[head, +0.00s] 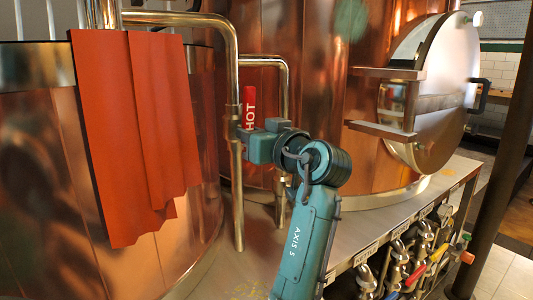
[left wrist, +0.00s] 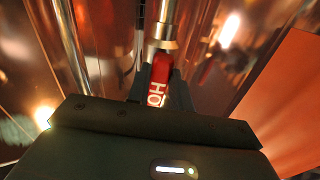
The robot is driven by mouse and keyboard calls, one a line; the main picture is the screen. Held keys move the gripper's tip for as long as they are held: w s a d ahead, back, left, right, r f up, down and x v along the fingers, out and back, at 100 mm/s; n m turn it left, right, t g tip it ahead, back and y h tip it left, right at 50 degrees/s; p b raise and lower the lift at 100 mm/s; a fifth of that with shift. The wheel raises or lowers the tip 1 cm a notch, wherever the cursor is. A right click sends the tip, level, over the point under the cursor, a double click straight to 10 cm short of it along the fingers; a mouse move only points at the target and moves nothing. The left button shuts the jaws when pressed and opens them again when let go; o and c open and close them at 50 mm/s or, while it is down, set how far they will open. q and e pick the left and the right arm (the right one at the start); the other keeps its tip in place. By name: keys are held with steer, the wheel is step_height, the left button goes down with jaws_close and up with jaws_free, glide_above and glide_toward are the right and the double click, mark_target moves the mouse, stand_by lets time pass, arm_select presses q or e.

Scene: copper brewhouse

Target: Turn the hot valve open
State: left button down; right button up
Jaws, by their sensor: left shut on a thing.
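The hot valve's red handle (head: 249,103), marked HOT in white, stands upright beside a vertical copper-coloured pipe (head: 236,180). My left gripper (head: 246,131) has come up to it from the lower right and is shut on the lower part of the handle. In the left wrist view the red handle (left wrist: 157,82) sits between the dark fingers, with a metal fitting (left wrist: 162,35) beyond it. The valve body is mostly hidden by the gripper. My right gripper is not in view.
A red cloth (head: 125,130) hangs over the left copper vessel (head: 50,180). A round metal door (head: 425,90) stands open at right. Several valves with coloured handles (head: 415,275) line the platform's lower right edge. Another pipe (head: 283,90) stands close behind the handle.

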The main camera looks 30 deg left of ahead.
arm_select(q)
steer(key=c, duration=1.6)
jaws_free()
steer(key=shift+p, duration=0.65)
steer(key=shift+o, duration=1)
steer(key=v, duration=0.6)
steer(key=shift+b, duration=0.45)
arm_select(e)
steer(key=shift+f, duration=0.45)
